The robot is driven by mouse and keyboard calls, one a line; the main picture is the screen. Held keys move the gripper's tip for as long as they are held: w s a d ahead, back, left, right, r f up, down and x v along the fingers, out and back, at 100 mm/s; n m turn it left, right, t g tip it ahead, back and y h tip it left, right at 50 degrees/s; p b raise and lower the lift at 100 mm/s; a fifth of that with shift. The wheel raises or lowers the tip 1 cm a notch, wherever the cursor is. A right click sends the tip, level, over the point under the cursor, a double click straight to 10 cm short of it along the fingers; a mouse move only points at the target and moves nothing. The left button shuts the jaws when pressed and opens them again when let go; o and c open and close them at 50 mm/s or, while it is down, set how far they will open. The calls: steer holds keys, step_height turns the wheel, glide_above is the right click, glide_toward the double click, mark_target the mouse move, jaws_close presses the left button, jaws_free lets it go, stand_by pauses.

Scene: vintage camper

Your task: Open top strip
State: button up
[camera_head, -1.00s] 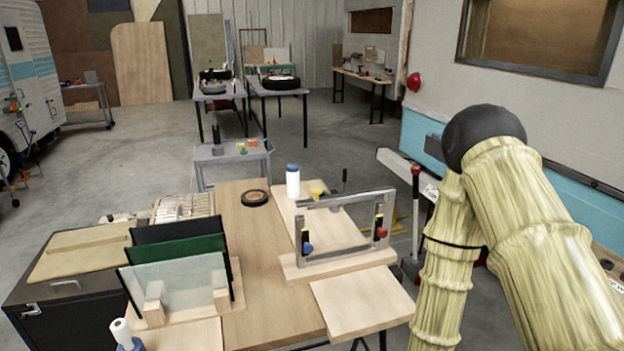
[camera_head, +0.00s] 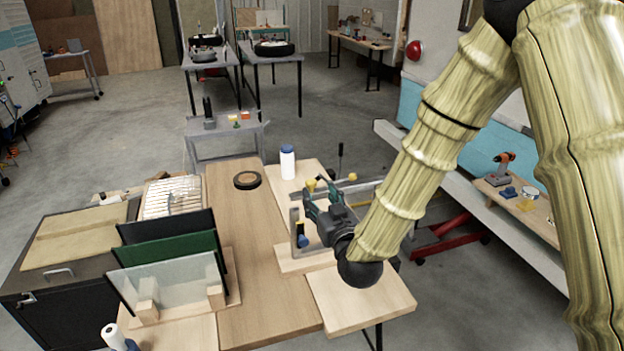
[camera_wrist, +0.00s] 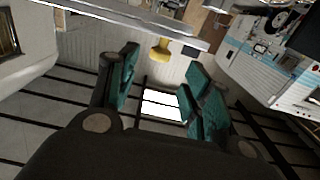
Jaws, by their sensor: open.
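A grey metal frame (camera_head: 295,228) stands upright on a wooden base on the workbench, partly hidden behind my gripper. Its top strip (camera_head: 362,188) shows to the right of my gripper. A yellow knob (camera_head: 311,186) shows by the fingertips; I cannot tell whether it is fixed to the strip. My gripper (camera_head: 321,200) is open and in front of the frame near its top. In the wrist view, a grey bar (camera_wrist: 125,22) and a yellow knob (camera_wrist: 160,50) lie beyond the teal fingers (camera_wrist: 162,82). Nothing shows between the fingers, and contact cannot be told.
A rack of upright panels (camera_head: 175,265) is at the left. A bare board (camera_head: 360,303) lies in front. The bench's middle (camera_head: 250,270) is clear.

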mark_target(313, 185)
steer(key=p+x, duration=0.2)
steer(key=x, duration=0.6)
steer(key=shift+f, duration=0.1)
jaws_close()
